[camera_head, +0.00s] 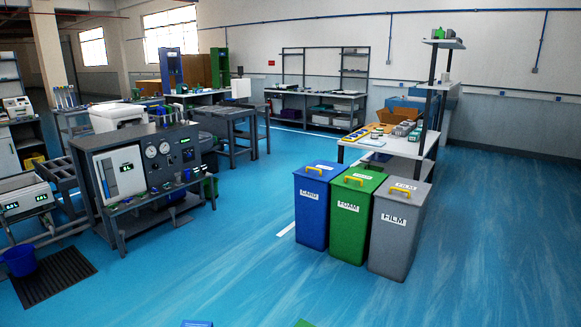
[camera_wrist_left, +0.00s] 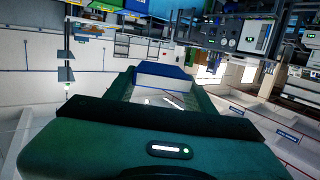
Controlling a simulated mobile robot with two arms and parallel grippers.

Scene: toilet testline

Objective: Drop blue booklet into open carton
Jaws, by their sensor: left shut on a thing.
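In the left wrist view my left gripper (camera_wrist_left: 163,78) has dark green fingers and is shut on a blue piece (camera_wrist_left: 165,71), which looks like the blue booklet. The view is upside down, and the piece is held at the fingertips, clear of any surface. In the head view a small blue edge (camera_head: 197,324) shows at the bottom; I cannot tell if it is the same booklet.
Blue (camera_head: 315,208), green (camera_head: 349,220) and grey (camera_head: 394,235) lidded bins stand before the white table (camera_head: 408,147). A test bench (camera_head: 160,166) is at left, with a dark floor mat (camera_head: 52,276) and blue bucket (camera_head: 19,260). The blue floor in front is clear.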

